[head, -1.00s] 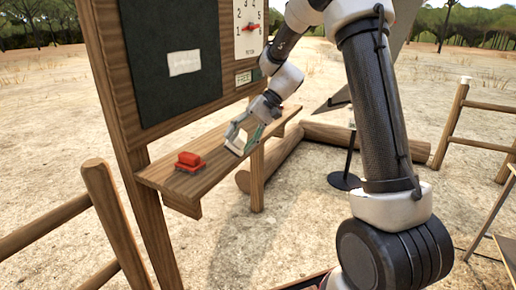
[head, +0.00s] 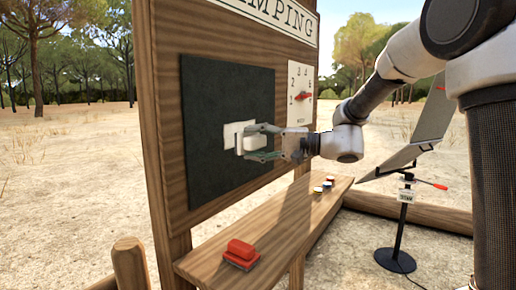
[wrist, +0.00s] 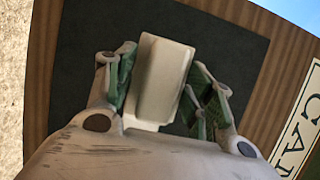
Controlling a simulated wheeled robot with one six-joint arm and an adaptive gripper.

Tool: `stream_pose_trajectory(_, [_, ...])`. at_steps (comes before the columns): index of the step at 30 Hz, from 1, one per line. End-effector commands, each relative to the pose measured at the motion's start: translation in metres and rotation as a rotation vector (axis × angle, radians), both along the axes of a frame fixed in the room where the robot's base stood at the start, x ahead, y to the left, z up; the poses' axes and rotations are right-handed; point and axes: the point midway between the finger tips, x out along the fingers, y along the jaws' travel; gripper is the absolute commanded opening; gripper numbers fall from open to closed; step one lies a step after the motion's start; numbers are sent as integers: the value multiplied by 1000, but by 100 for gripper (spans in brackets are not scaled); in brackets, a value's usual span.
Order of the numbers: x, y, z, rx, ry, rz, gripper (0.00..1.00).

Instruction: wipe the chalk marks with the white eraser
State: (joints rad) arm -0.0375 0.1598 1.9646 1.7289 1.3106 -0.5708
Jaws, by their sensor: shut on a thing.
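The white eraser (head: 240,136) is held between the fingers of my gripper (head: 262,142), in front of the dark board. In the wrist view the eraser (wrist: 162,80) is a pale block between the green-padded fingers. A white patch (head: 229,131), which seems to be the chalk marks, lies on the board (head: 215,85) just behind the eraser. Part of the patch is hidden by the eraser, and a strip of it (wrist: 142,124) shows below the eraser in the wrist view. I cannot tell whether the eraser touches the board.
A red block (head: 240,250) sits on the wooden shelf (head: 277,232) below the board. Several small round items (head: 323,187) lie farther along the shelf. A numbered dial panel (head: 300,92) is right of the board. A stand (head: 400,225) is on the ground at right.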

Motion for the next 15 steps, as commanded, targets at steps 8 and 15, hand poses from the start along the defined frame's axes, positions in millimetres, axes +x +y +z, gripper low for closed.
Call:
stream_pose_trajectory(8, [15, 20, 0, 6, -6, 3, 34])
stream_pose_trajectory(15, [29, 38, 0, 5, -4, 2, 34])
